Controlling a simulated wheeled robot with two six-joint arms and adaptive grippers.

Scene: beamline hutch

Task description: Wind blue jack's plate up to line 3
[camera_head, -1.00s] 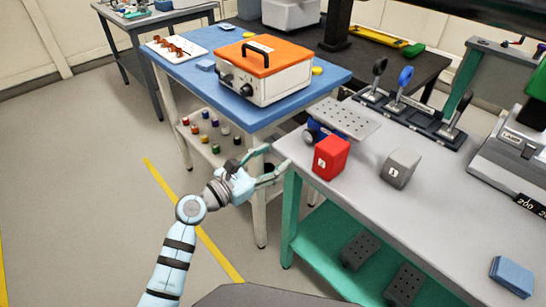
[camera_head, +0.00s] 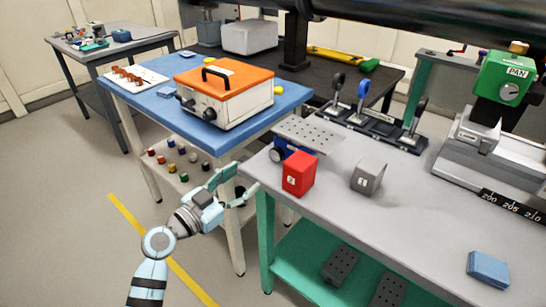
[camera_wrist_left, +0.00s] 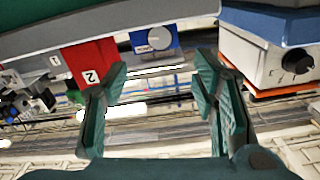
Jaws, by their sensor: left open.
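The blue jack (camera_head: 287,148) stands at the left corner of the grey-topped bench, under a perforated grey plate (camera_head: 309,133). A dark knob (camera_head: 275,155) is on its left side. In the left wrist view the blue jack (camera_wrist_left: 163,45) shows upside down with a pale round knob (camera_wrist_left: 160,38). No numbered lines on the jack are readable. My left gripper (camera_head: 243,183) is open and empty, in front of the bench's left corner and apart from the jack. Its two green fingers (camera_wrist_left: 172,85) are spread in the wrist view. My right gripper is not in view.
A red block (camera_head: 299,174) marked 2 stands in front of the jack, with a grey block (camera_head: 368,176) to its right. A blue table (camera_head: 245,124) carries an orange-topped box (camera_head: 225,90). A blue pad (camera_head: 488,268) lies at the bench's right. Mid-bench is clear.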

